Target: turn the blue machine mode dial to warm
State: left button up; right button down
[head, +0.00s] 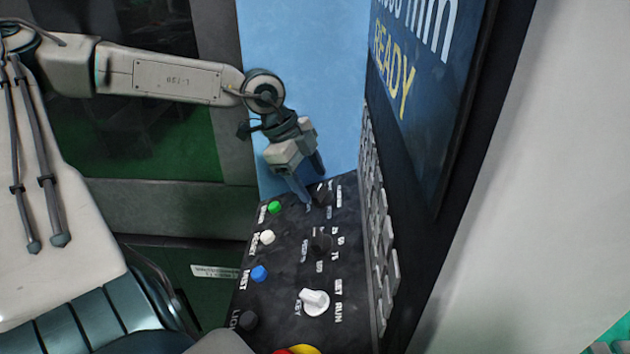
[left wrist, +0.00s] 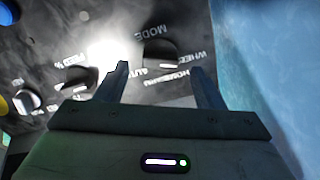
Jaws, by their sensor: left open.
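The mode dial (head: 322,193) is a black knob at the far end of the dark control panel (head: 282,320). In the left wrist view the dial (left wrist: 160,53) sits under the word MODE, with a white mark near its edge. The labels around it are partly hidden and I cannot read "warm". My left gripper (head: 312,187) is open, its fingers pointing down at the dial. In the left wrist view the gripper's fingertips (left wrist: 160,68) lie either side of the dial; I cannot tell whether they touch it. My right gripper is out of view.
A second black dial (head: 320,244), a white key switch (head: 314,302) and green (head: 274,207), white (head: 267,237) and blue (head: 259,273) buttons share the panel. A grey keypad (head: 382,235) and a screen reading READY (head: 425,90) rise on the right.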

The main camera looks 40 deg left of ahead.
aim_at(322, 196)
pick_arm(q)
jog(key=shift+w+d+f, duration=0.1)
jog(key=shift+d+f, duration=0.1)
jog(key=shift+f, duration=0.5)
jog(key=shift+w+d+f, duration=0.25)
jog(key=shift+f, duration=0.25)
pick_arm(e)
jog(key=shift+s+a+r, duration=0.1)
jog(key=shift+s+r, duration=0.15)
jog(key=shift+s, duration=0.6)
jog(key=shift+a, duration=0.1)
